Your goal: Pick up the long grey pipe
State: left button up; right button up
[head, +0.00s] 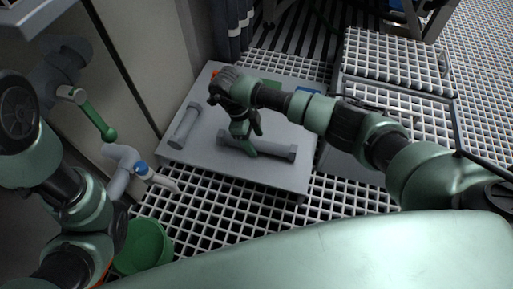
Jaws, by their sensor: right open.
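The long grey pipe (276,149) lies on the flat grey table top, running left to right, with a thicker collar at its right end. My right gripper (250,141) points down over the left half of the pipe. Its jaws are open, and one green finger reaches down in front of the pipe. The fingers and wrist hide part of the pipe, and I cannot tell whether they touch it. My left arm is at the left edge, but its gripper does not show.
A shorter grey pipe (186,125) lies on the table's left side. A green bucket (143,247) stands below left, near wall piping with a green handle (98,120). White grating (395,90) lies right. The table's front is clear.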

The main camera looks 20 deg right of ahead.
jog(key=shift+d+f, duration=0.1)
jog(key=shift+f, duration=0.35)
jog(key=shift+c, duration=0.3)
grip_shut()
jog(key=shift+r, duration=0.1)
jog(key=shift+r, duration=0.1)
